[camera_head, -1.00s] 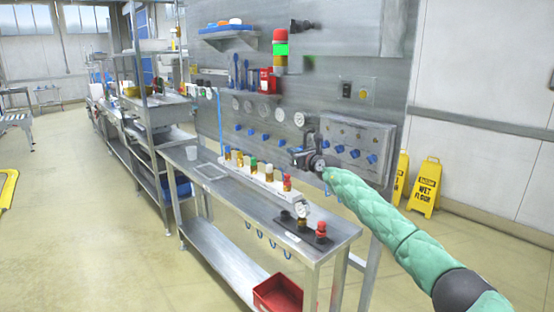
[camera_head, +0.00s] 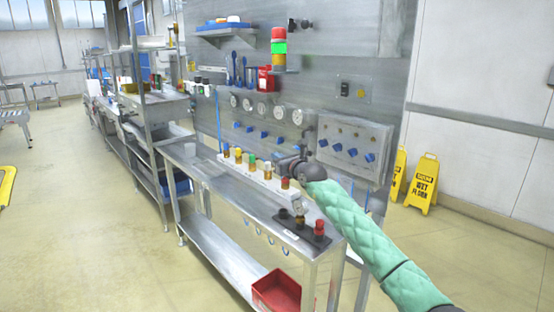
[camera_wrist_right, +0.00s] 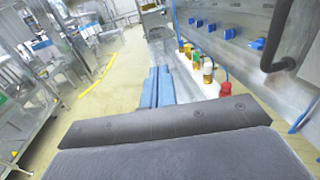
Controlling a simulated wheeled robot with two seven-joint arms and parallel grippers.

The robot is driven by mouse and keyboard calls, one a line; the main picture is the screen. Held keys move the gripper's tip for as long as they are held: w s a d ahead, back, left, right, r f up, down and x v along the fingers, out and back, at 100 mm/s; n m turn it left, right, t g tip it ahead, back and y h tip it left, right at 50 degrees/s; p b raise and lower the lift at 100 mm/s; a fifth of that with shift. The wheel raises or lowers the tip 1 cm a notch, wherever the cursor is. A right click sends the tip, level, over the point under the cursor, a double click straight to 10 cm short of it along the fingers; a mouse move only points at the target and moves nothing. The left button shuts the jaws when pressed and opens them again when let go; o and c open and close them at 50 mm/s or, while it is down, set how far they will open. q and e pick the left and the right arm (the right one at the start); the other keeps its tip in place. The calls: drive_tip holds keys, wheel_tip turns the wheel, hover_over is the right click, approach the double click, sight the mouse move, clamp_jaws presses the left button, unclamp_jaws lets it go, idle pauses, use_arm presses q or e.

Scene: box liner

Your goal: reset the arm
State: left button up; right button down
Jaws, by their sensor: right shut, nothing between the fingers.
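My right gripper (camera_head: 281,163) is in the head view, at the end of my green-sleeved arm. It is over the back of the steel bench (camera_head: 215,185), in front of the steel panel wall. In the right wrist view its two blue-grey fingers (camera_wrist_right: 157,86) lie side by side, shut with nothing between them. The gripper looks clear of the bench items. My left gripper is not in view.
A white rack (camera_head: 262,182) of several coloured-cap bottles and a dark strip (camera_head: 300,229) with a red knob are on the bench. A red bin (camera_head: 277,291) is below. Yellow wet-floor signs (camera_head: 423,185) stand at right. Floor at left is open.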

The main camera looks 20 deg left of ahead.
drive_tip(key=shift+s+a+r, duration=0.1)
drive_tip(key=shift+s+r, duration=0.05)
drive_tip(key=shift+s, duration=0.1)
